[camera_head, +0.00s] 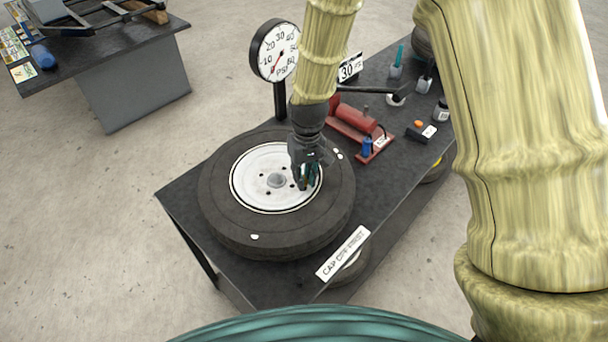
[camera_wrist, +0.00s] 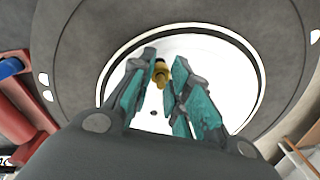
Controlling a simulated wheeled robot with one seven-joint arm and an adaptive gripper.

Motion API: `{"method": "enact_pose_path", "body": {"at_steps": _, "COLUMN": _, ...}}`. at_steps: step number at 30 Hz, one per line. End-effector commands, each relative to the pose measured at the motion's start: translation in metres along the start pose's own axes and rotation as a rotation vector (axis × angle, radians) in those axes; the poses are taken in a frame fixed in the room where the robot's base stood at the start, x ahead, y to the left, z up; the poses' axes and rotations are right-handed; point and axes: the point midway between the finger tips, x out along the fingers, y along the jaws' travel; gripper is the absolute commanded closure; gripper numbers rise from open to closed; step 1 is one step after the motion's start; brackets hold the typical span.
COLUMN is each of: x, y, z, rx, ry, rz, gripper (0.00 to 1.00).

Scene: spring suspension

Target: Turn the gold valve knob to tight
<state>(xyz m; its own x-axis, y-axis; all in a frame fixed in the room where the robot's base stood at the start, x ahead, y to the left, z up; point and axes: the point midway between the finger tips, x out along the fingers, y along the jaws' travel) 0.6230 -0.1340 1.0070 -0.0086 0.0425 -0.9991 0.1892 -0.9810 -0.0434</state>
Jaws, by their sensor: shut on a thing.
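The gold valve knob (camera_wrist: 161,74) shows in the wrist view, between my fingertips and in front of the white wheel rim. My gripper (camera_wrist: 160,68) has teal finger pads and is shut on the knob, one finger on each side. In the head view, my gripper (camera_head: 307,178) points down at the right part of the white rim (camera_head: 258,182) and hides the knob. The black tire (camera_head: 225,222) lies flat on the dark bench. The knob's turn position cannot be told.
A round white pressure gauge (camera_head: 274,50) stands behind the tire. A red compressor (camera_head: 355,115), a blue bottle (camera_head: 367,147) and small jars are at the back right. A "CAP OFF FIRST" sign (camera_head: 343,253) is on the bench's front edge. Another table (camera_head: 130,40) stands at the upper left.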

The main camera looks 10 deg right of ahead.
Motion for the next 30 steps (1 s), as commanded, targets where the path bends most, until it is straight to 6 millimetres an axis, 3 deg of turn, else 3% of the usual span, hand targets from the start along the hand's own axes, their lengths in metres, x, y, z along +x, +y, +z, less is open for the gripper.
{"method": "enact_pose_path", "body": {"at_steps": 18, "x": -0.0010, "y": 0.0003, "z": 0.0003, "rx": 0.536, "ry": 0.024, "rz": 0.001, "gripper": 1.00}}
{"method": "enact_pose_path", "body": {"at_steps": 30, "x": -0.0006, "y": 0.0005, "z": 0.0002, "rx": 0.699, "ry": 0.032, "rz": 0.001, "gripper": 1.00}}
